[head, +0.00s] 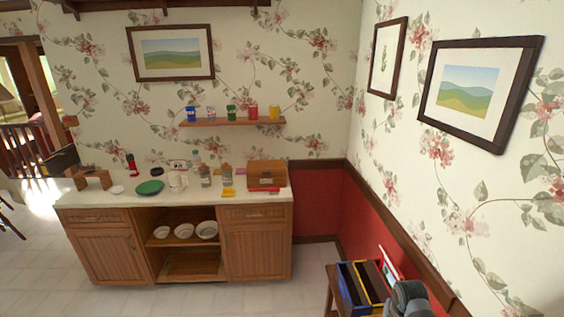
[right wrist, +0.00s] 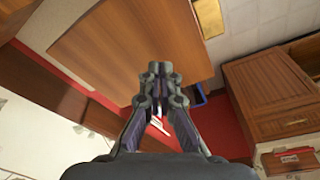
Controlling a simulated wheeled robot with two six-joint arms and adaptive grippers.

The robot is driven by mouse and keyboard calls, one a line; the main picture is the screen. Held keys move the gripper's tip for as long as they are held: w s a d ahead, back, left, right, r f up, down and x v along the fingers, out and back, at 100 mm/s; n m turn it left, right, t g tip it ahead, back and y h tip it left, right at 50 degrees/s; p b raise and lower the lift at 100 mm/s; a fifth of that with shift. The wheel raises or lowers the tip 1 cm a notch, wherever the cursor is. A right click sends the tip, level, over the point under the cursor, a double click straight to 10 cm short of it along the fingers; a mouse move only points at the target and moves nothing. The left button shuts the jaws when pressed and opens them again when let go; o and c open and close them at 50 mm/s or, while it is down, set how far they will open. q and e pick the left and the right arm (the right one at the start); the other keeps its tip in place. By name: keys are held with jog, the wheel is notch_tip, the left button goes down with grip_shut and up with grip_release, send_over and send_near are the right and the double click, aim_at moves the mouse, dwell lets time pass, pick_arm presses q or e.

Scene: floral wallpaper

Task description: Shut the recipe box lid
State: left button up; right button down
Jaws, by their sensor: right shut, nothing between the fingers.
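A brown wooden box (head: 266,175) stands at the right end of the counter and looks like the recipe box. It is too small in the head view to tell how its lid stands. My right gripper (right wrist: 158,75) shows in the right wrist view, its fingertips together and nothing between them. Grey parts of my right arm show at the bottom right of the head view, far from the wooden box. My left gripper is in neither view.
The counter (head: 225,196) also holds a green plate (head: 150,187) and several jars. Bowls stand on the shelf below. A small table at the lower right bears a blue and yellow divided holder (head: 362,287), near my right arm. Open tiled floor lies between.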

jog(key=shift+r, duration=0.55)
notch_tip(320, 180, up, 2)
jog(key=shift+r, duration=0.1)
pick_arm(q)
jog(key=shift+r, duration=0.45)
pick_arm(e)
notch_tip(320, 180, up, 5)
jog(key=shift+r, duration=0.15)
